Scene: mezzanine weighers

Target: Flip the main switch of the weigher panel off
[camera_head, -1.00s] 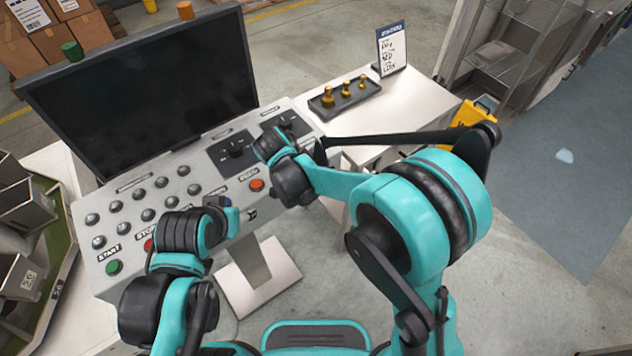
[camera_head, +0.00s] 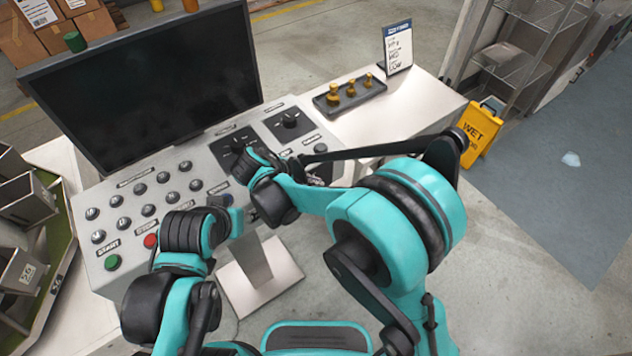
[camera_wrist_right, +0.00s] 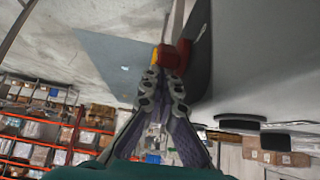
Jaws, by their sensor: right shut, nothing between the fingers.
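The weigher panel (camera_head: 131,255) is a light grey slanted console with buttons, black-plated dials and a dark monitor behind it. My right gripper (camera_head: 312,172) is low over the panel's right part, largely hidden by my own arm. In the right wrist view its fingers (camera_wrist_right: 165,80) are shut and empty. A red handle-like part (camera_wrist_right: 182,54), seemingly the main switch, shows right at the fingertips; whether they touch it I cannot tell. The switch is not clear in the head view. My left gripper (camera_head: 224,200) is above the panel's lower middle; its fingers are not clear.
A dark tray (camera_head: 322,108) with brass weights and a small sign (camera_head: 398,48) stand on the white table right of the panel. A yellow wet-floor sign (camera_head: 480,130) stands on the floor beyond. Trays with bins are at the left. Black dials (camera_head: 290,119) stick up from the panel.

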